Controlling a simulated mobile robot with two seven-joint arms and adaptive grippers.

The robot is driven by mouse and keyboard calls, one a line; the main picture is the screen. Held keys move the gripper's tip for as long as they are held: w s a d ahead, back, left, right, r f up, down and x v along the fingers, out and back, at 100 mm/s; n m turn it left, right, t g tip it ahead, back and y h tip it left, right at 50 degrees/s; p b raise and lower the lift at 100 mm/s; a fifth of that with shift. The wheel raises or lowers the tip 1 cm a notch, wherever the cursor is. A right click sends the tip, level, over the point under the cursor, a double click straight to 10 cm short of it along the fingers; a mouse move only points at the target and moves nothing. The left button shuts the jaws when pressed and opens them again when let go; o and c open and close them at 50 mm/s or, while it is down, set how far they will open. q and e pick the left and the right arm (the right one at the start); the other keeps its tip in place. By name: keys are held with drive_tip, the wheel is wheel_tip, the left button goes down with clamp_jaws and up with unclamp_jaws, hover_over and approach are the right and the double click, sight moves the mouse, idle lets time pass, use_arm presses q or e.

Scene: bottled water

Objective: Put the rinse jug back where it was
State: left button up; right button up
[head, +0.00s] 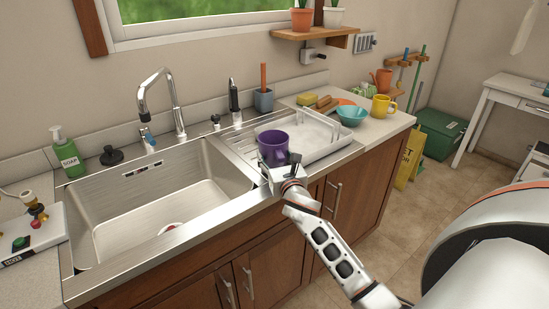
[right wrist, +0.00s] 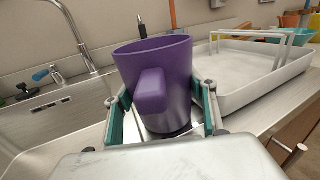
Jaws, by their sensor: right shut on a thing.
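The purple rinse jug (head: 272,147) is upright at the right side of the sink, by the front left corner of the white tray. It also shows in the right wrist view (right wrist: 179,62), its handle facing the camera. My right gripper (right wrist: 163,110) is shut on the jug, with one finger on each side of it. In the head view the gripper (head: 281,167) is just in front of the jug and partly hides its lower part. I cannot tell whether the jug's base touches the metal surface. My left gripper is in neither view.
The steel sink (head: 163,200) with its tap (head: 162,103) is left of the jug. The white tray (head: 335,150) is right of it and looks empty. A teal bowl (head: 351,116), yellow mug (head: 383,107) and sponge (head: 307,98) stand behind the tray. A soap bottle (head: 66,155) is far left.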

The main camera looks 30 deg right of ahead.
drive_tip(key=shift+f, duration=0.1)
drive_tip(key=shift+f, duration=0.15)
drive_tip(key=o, duration=1.5)
drive_tip(key=shift+c, duration=0.2)
drive_tip(key=shift+s, duration=0.25)
drive_tip(key=v, duration=1.1)
drive_tip(key=shift+s+r, duration=0.2)
drive_tip(key=shift+s, duration=0.1)
drive_tip(key=shift+a, duration=0.15)
